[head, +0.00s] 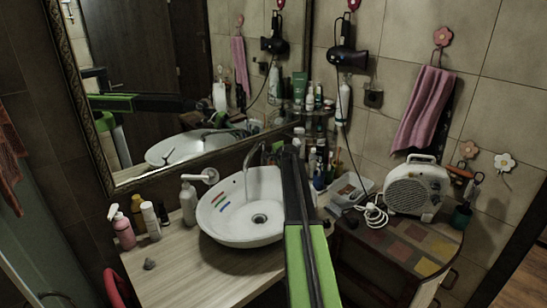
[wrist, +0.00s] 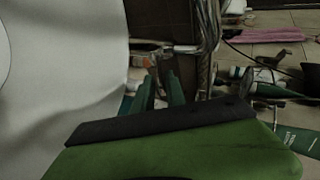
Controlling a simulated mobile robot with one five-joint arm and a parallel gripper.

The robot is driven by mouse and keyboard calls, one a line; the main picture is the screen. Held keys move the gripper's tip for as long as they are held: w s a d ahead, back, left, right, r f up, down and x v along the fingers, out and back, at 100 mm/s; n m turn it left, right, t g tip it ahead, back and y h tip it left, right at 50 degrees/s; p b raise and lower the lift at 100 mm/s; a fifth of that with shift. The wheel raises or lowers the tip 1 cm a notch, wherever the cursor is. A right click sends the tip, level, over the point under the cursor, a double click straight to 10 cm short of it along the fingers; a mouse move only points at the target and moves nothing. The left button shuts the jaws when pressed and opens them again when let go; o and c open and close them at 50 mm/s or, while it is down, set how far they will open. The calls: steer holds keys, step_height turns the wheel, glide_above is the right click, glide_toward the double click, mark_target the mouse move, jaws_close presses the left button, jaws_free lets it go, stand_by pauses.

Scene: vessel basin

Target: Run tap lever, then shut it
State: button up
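The white vessel basin (head: 222,222) stands on the wooden counter, with a drain in its middle. The chrome tap (head: 255,155) rises at its back edge, and a thin pale streak below the spout looks like running water. My arm reaches up beside the basin and hides part of the tap area, including the lever in the head view. The basin (wrist: 55,70) fills the left side there.
A white soap dispenser (head: 188,203) and a pink bottle (head: 123,230) stand left of the basin. Several bottles crowd the corner behind my arm. A fan heater (head: 417,190) sits at right, and a mirror (head: 160,75) is behind. The counter's front left is mostly clear.

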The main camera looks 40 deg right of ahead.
steer(key=p+v, duration=0.8)
steer(key=v, duration=0.9)
steer(key=shift+s, duration=0.15)
stand_by(0.6)
